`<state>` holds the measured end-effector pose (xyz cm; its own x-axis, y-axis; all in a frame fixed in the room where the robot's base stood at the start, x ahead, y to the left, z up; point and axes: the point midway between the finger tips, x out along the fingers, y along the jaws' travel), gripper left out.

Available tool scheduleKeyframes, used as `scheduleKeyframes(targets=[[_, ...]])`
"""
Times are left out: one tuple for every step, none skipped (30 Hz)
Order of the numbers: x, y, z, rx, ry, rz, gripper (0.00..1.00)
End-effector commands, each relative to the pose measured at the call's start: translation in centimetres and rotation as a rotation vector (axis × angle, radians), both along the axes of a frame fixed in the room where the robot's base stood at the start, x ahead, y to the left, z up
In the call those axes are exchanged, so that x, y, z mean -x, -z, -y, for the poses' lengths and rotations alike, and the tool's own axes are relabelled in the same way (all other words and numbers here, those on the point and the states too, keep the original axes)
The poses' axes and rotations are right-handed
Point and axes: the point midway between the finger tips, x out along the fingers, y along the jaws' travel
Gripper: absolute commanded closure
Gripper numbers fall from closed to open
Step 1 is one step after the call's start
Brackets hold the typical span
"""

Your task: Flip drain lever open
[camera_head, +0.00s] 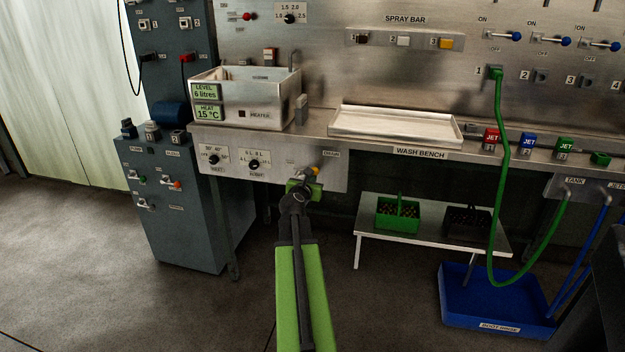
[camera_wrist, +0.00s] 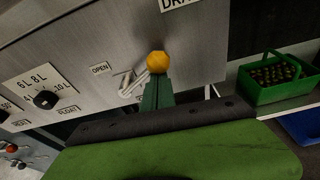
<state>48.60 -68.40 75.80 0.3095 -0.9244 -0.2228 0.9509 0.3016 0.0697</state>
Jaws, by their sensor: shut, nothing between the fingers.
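The drain lever has a yellow knob (camera_head: 315,170) and sits on the panel below the sink, under the drain label. In the wrist view the yellow knob (camera_wrist: 157,62) shows right at the tips of my gripper (camera_wrist: 156,80). A pale metal bracket (camera_wrist: 130,84) is on the panel just left of the fingers, near the "OPEN" label (camera_wrist: 99,69). My gripper (camera_head: 304,184) is shut, with nothing between its green fingers. The fingertips look close to or against the knob; I cannot tell if they touch.
The float dial (camera_wrist: 46,99) is on the panel left of the lever. The sink (camera_head: 246,98) stands above it, and a white tray (camera_head: 394,124) lies on the bench. A low table (camera_head: 375,231) with a green crate (camera_head: 398,213) stands to the right.

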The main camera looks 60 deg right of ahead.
Motion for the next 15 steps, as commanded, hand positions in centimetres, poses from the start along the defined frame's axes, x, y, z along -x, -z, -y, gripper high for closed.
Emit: scheduleKeyframes(targets=[[-0.2,-0.7,0.0,0.013,-0.001,-0.041,1.0],[-0.2,-0.8,0.0,0.021,-0.001,-0.067,1.0],[-0.3,-1.1,0.0,0.034,-0.001,-0.104,1.0],[-0.4,-1.2,0.0,0.041,0.0,-0.13,1.0],[-0.4,-1.4,-0.1,0.051,0.0,-0.159,1.0],[-0.5,-1.6,-0.1,0.063,-0.001,-0.194,1.0],[-0.6,-1.8,-0.1,0.071,0.0,-0.222,1.0],[-0.6,-1.9,-0.1,0.08,0.001,-0.249,1.0],[-0.8,-2.2,-0.2,0.091,-0.001,-0.284,1.0],[-0.9,-2.3,-0.2,0.101,0.0,-0.313,1.0],[-1.0,-2.5,-0.2,0.108,0.0,-0.339,1.0],[-1.1,-2.7,-0.3,0.119,0.0,-0.376,1.0],[-1.2,-2.9,-0.3,0.128,-0.001,-0.404,1.0],[-1.3,-3.0,-0.3,0.135,0.0,-0.43,1.0],[-1.4,-3.2,-0.3,0.147,0.001,-0.466,1.0]])
